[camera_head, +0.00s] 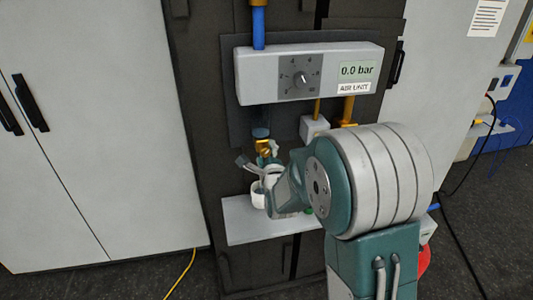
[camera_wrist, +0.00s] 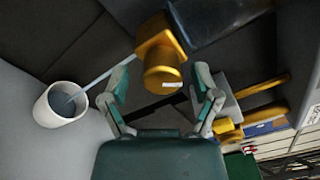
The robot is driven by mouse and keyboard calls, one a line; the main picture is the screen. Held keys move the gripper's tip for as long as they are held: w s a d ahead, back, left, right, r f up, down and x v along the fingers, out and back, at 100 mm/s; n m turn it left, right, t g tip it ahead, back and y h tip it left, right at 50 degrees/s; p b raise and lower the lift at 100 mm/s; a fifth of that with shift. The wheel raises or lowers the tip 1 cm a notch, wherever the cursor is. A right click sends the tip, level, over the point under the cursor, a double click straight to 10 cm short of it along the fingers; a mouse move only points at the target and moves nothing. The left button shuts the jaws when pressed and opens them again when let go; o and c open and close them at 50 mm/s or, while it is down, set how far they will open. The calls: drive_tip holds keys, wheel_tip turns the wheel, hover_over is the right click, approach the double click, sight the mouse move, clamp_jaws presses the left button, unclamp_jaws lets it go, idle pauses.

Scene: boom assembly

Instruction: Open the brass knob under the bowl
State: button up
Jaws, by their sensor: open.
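The brass knob (camera_head: 264,146) hangs under the dark see-through bowl (camera_head: 260,131) below the air unit. In the wrist view the brass knob (camera_wrist: 163,72) shows ahead, and the bowl (camera_wrist: 222,18) runs off at the upper right. My gripper (camera_head: 259,157) is just below the knob in the head view. In the wrist view my gripper (camera_wrist: 160,80) has its two fingers spread, one on each side of the knob's end. Gaps show between the fingers and the knob. The fingers partly cover the knob's surroundings in the head view.
The air unit (camera_head: 346,63) reads 0.0 bar. A white cup (camera_head: 258,194) stands on the light shelf (camera_head: 253,225); in the wrist view the cup (camera_wrist: 62,104) has a thin tube in it. Other brass fittings (camera_head: 349,106) are to the right.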

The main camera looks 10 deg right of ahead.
drive_tip(key=shift+s+a, duration=0.15)
drive_tip(key=shift+s, duration=0.1)
drive_tip(key=s, duration=1.1)
drive_tip(key=shift+s+a, duration=0.15)
drive_tip(key=shift+s, duration=0.1)
drive_tip(key=shift+f, duration=0.1)
